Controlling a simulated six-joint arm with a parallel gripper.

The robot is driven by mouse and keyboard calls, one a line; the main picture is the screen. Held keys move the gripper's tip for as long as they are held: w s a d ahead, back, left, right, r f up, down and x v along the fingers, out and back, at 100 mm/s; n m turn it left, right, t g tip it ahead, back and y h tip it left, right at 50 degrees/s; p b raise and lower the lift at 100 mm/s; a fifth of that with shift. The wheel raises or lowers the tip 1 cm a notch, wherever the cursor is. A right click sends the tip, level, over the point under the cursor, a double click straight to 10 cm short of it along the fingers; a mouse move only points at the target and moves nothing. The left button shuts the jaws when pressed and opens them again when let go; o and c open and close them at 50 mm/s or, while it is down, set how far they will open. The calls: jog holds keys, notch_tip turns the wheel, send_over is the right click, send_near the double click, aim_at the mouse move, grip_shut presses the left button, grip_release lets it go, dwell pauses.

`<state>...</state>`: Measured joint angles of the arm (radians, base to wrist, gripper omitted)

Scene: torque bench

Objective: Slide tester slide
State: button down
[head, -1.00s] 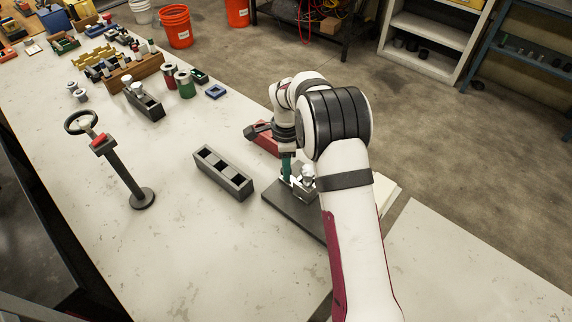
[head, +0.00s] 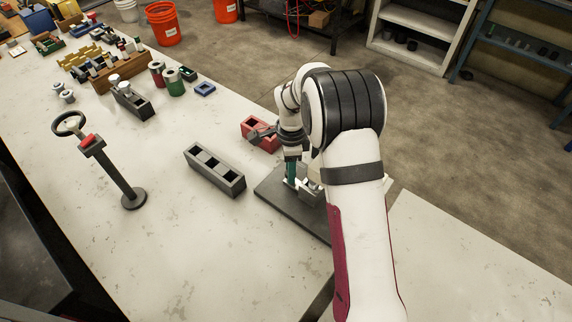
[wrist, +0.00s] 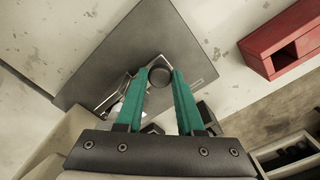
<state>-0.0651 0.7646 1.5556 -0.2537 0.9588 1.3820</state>
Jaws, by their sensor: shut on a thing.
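The tester is a flat dark grey plate (head: 278,199) with a small metal fixture (head: 312,192) on it, partly hidden by my arm in the head view. The plate (wrist: 110,50) also shows in the wrist view, with shiny metal parts (wrist: 110,98) left of my fingers. My gripper (head: 291,184) points down over the plate. In the wrist view its teal fingers (wrist: 159,72) are shut on a dark round knob (wrist: 159,77), with one finger on each side. The slide under the knob is mostly hidden.
A red open box (head: 260,134) stands behind the plate. A grey block with square pockets (head: 215,170) lies left of it. A post with a ring (head: 117,170) stands further left. Spools and bins crowd the far end. The front bench surface is clear.

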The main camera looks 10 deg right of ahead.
jog(key=c, duration=0.5)
grip_release()
jog(key=shift+c, duration=0.2)
notch_tip(320, 180, up, 16)
jog(key=shift+f, duration=0.1)
jog(key=a+f+h, duration=0.2)
jog(key=a+h, duration=0.3)
jog(key=a, duration=0.2)
jog(key=shift+y, duration=0.3)
jog(key=x, duration=1.5)
jog(key=shift+d, duration=0.3)
